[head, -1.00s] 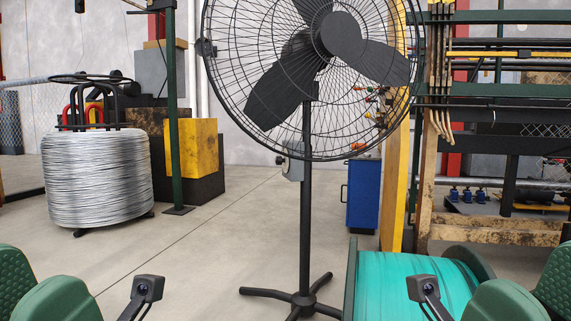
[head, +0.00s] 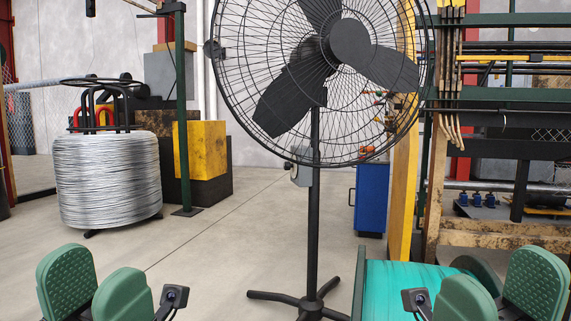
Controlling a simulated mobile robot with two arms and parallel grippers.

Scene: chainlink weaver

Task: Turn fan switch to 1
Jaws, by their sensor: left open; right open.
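A large black pedestal fan (head: 313,220) stands in the middle of the head view. Its round wire cage covers the top of its pole. A small grey switch box (head: 302,175) is fixed to the pole just below the cage. The setting of its switch is too small to read. My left gripper (head: 95,290), with green pads, is open and empty at the lower left. My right gripper (head: 500,292) is open and empty at the lower right. Both are well apart from the switch box in the picture.
A teal spool (head: 400,285) lies right of the fan's base, partly behind my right gripper. A wire coil (head: 108,185) stands at the left. A blue cabinet (head: 371,198) and a wooden-framed rack are at the right. Floor left of the fan is clear.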

